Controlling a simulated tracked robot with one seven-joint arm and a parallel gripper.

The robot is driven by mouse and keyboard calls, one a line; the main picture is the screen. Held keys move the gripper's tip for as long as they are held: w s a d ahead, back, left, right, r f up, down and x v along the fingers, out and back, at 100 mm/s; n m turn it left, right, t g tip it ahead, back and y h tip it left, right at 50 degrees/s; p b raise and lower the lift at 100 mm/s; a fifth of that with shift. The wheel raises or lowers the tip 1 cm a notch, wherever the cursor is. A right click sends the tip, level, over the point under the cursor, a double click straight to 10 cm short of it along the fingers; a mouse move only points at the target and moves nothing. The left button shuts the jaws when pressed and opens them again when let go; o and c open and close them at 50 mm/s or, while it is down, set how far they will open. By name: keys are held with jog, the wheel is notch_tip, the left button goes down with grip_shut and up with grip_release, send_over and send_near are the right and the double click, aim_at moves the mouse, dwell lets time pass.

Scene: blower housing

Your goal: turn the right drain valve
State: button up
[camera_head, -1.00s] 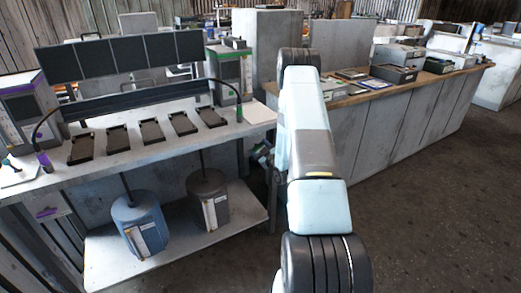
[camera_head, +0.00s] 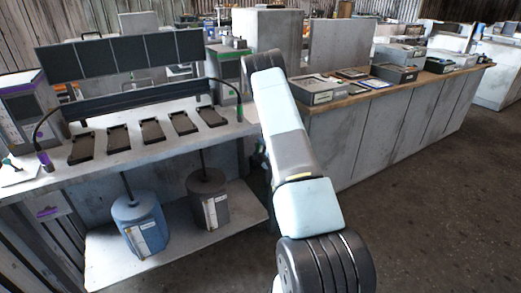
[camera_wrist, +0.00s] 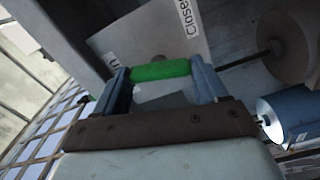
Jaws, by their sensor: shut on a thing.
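The green valve handle (camera_wrist: 162,70) shows in the wrist view as a short bar between the two fingers of my gripper (camera_wrist: 160,76). The fingers are shut on it, one at each end. Behind it is a white placard (camera_wrist: 125,38) with lettering, part of which reads "Close". The rest of the lettering is cut off or covered. In the head view my arm hides the gripper and this valve at the right end of the workbench (camera_head: 150,158).
A blue canister (camera_head: 138,222) and a dark grey canister (camera_head: 208,200) stand on the bench's lower shelf (camera_head: 180,252). Several dark trays lie on top. A wooden-topped counter (camera_head: 395,88) stands to the right of my arm. Floor (camera_head: 440,210) at the right is clear.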

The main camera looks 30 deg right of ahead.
jog(key=shift+s+a+f+n, duration=0.1)
jog(key=shift+a+f+n, duration=0.15)
jog(key=shift+n, duration=0.25)
jog(key=o, duration=1.1)
jog(key=shift+d+r, duration=0.1)
jog(key=shift+d, duration=0.05)
jog(key=shift+c, duration=0.2)
jog(key=s, duration=1.3)
jog(key=shift+s+d, duration=0.2)
jog(key=shift+s, duration=0.1)
